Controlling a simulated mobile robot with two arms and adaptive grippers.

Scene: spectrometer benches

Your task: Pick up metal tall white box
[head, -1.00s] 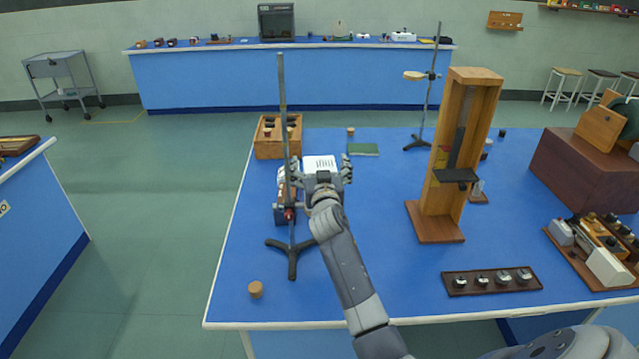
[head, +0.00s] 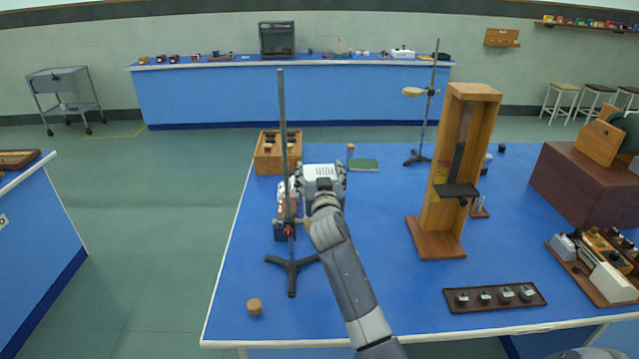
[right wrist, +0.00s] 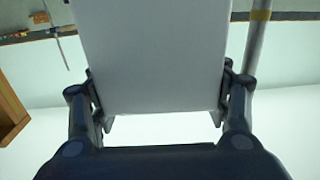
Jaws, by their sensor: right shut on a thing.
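The tall white box (head: 320,171) shows its slotted top at the far left part of the blue table. My right gripper (head: 322,186) is shut on it, with the arm reaching in from the front. In the right wrist view the box (right wrist: 152,55) is a plain pale panel filling the space between the two fingers (right wrist: 163,118). My gripper hides the box's lower part in the head view, so I cannot tell there whether it touches the table. My left gripper is not in view.
A retort stand (head: 283,150) rises close on the left of the gripper. A wooden crate (head: 262,158) stands behind it. A tall wooden apparatus (head: 440,238) stands to the right. A small cork (head: 254,307) lies front left.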

